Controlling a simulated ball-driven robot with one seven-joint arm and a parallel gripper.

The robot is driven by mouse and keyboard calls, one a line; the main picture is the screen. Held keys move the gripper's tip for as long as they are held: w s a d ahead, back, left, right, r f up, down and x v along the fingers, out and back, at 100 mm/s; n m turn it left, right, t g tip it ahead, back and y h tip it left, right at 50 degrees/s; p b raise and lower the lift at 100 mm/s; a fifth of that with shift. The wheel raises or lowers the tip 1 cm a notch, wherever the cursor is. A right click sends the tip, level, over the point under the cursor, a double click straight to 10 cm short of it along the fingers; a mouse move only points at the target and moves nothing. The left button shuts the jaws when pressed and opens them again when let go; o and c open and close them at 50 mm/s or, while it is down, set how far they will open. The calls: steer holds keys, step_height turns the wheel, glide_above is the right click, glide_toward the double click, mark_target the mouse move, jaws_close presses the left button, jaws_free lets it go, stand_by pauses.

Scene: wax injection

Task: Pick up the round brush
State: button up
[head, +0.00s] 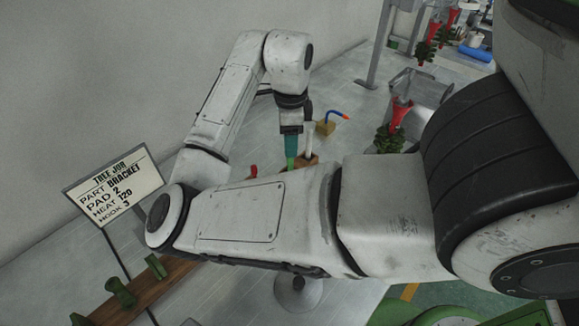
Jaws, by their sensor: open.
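My gripper (291,155) points down beyond my forearm, with a dark wrist and teal-green fingers. It is open. Just to its right, a wooden block (309,161) holds an upright tool with a pale shaft and a dark lower part (308,130); I cannot tell whether this is the round brush. The fingertips are beside or in front of this block, and contact cannot be made out. Behind to the right, a tan block (326,128) carries a bent blue tool with an orange tip (338,114). My arm hides part of the bench.
A sign (113,186) reading "TREE JOB" stands at the left. A wooden rail (140,290) with green pieces lies at lower left. Red-topped green trees (393,130) hang at the right near a grey metal box (420,92). A small red item (254,170) sits left of the gripper.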

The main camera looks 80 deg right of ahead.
mark_target(290, 166)
steer(key=f, duration=0.5)
steer(key=shift+a+p, duration=0.35)
steer(key=shift+a, duration=0.05)
jaws_close()
